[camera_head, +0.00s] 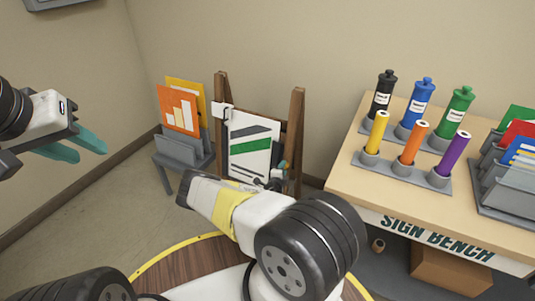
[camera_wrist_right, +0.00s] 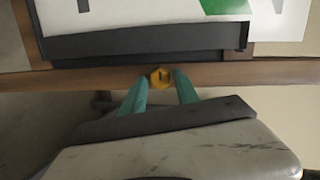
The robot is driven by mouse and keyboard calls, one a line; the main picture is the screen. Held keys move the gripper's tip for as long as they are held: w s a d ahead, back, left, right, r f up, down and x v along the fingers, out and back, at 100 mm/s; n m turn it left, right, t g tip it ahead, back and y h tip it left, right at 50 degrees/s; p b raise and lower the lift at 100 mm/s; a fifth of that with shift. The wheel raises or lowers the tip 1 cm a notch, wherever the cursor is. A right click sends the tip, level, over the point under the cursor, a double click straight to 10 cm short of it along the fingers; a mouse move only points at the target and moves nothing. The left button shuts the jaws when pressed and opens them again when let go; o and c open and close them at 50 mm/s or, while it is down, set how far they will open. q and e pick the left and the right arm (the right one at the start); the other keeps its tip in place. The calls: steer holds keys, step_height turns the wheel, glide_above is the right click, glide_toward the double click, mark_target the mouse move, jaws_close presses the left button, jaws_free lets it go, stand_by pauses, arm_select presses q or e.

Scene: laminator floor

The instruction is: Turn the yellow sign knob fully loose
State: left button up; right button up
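The yellow sign knob (camera_wrist_right: 161,77) shows in the right wrist view, on the wooden ledge just below the sign's dark lower holder (camera_wrist_right: 150,42). My right gripper (camera_wrist_right: 161,82) has its two teal fingertips on either side of the knob, with a thin gap visible; I cannot tell how deep the knob sits between them. In the head view, my right gripper (camera_head: 279,177) reaches the lower right of the easel (camera_head: 296,140), and the knob is hidden there. The sign board (camera_head: 250,145), white with green and black stripes, stands on the easel. My left gripper (camera_head: 78,147) is open and empty, far left.
A grey rack (camera_head: 180,150) with orange and yellow sign cards stands left of the easel. The sign bench (camera_head: 345,180) is at right, with bottles, coloured rolls and a card holder (camera_head: 505,195). A cardboard box (camera_head: 450,272) lies beneath it. Floor at left is clear.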

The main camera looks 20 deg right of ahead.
steer(key=v, duration=0.7)
steer(key=shift+s+a, duration=0.2)
steer(key=s+d+r+m+g+h, duration=0.15)
steer(key=r+m+g, duration=0.25)
steer(key=r+m, duration=0.55)
steer(key=s+d+r+m+g+h, duration=0.1)
steer(key=s+r+m+g+h, duration=0.25)
steer(key=r+m, duration=0.6)
steer(key=s+a+r+m+y, duration=0.5)
steer(key=s+a+r+m, duration=0.3)
steer(key=r, duration=0.3)
steer(key=s+a+r+m+t+y, duration=0.1)
steer(key=s+a+r+m+y, duration=0.5)
steer(key=s+a+r+m, duration=0.2)
steer(key=s+a+r+m+t+y, duration=0.1)
steer(key=s+a+r+m+y, duration=0.4)
steer(key=s+a+r+m, duration=0.3)
step_height(320, 180, up, 8)
steer(key=a+m, duration=0.1)
steer(key=m, duration=0.3)
steer(key=shift+y, duration=0.4)
